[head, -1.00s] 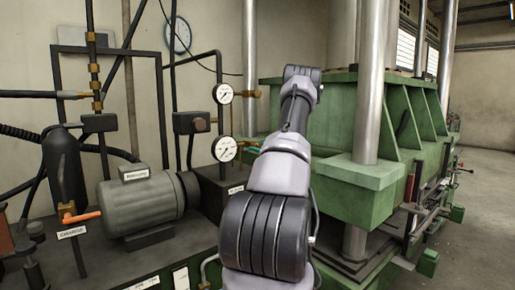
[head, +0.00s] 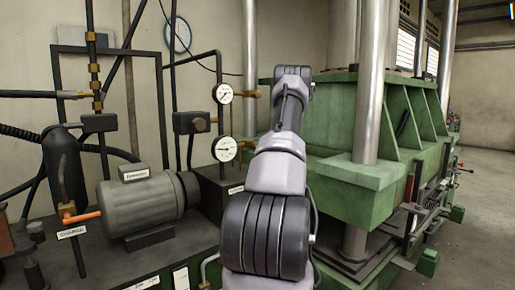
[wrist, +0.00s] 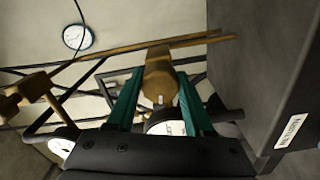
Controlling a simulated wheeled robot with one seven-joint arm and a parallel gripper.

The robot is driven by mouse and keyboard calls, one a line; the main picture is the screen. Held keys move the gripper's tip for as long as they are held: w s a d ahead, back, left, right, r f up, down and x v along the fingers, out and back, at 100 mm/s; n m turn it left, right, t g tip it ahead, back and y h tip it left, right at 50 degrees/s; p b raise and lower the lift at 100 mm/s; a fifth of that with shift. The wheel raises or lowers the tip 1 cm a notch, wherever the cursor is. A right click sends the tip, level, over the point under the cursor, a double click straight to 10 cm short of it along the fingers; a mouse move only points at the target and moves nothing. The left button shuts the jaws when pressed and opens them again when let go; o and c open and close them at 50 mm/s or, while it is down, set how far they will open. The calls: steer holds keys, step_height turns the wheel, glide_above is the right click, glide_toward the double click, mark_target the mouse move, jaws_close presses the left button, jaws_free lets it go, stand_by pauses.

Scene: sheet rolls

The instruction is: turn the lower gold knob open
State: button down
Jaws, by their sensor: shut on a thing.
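The lower gold knob (head: 248,144) shows beside the lower gauge (head: 224,149) in the head view, partly hidden by my arm. In the wrist view a gold knob (wrist: 160,78) sits between the two teal fingers of my gripper (wrist: 158,90), which is shut on it. A gauge face (wrist: 166,128) shows below it, partly covered by the gripper body. In the head view my gripper is hidden behind my arm. The upper gold knob (head: 251,94) stands apart above, beside the upper gauge (head: 223,93).
A green press (head: 350,185) with steel columns stands to the right of my arm. A grey motor (head: 143,200), a dark cylinder (head: 63,165) and an orange lever (head: 83,216) are on the left. Dark pipes run along the wall. A grey box wall (wrist: 265,75) is close on the wrist view's right.

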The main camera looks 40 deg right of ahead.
steer(key=shift+f+n, duration=0.1)
steer(key=shift+n, duration=0.6)
steer(key=shift+c, duration=1.4)
jaws_free()
steer(key=s, duration=1.1)
